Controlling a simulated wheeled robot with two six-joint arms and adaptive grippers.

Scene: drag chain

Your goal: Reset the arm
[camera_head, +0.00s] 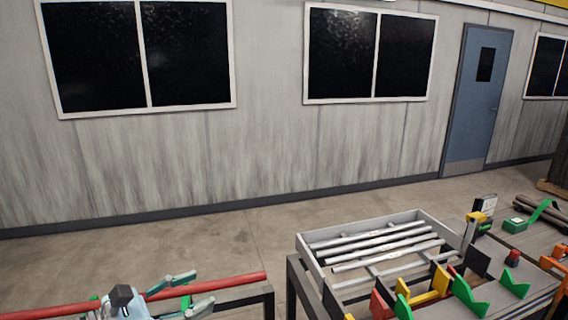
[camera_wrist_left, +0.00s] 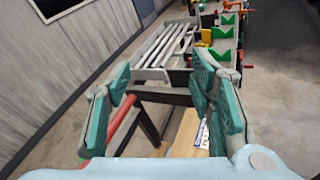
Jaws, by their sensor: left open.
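My left gripper (camera_head: 190,293) shows at the bottom left of the head view, with its teal-padded fingers spread apart. In the left wrist view its fingers (camera_wrist_left: 160,98) are wide open with nothing between them. It is above or beside a red bar (camera_head: 235,284) on a dark frame; in the head view the bar passes behind the gripper. The red bar also shows past the left finger in the left wrist view (camera_wrist_left: 124,127). I cannot tell whether the gripper touches the bar. My right gripper is in neither view.
A grey tray (camera_head: 312,262) holding several metal rods stands on a dark-legged table at right. Beside it are green blocks (camera_head: 469,297), a yellow block (camera_head: 428,291) and orange parts (camera_head: 553,262). Floor (camera_head: 230,240) is clear before the wall. A blue door (camera_head: 478,100) is at back right.

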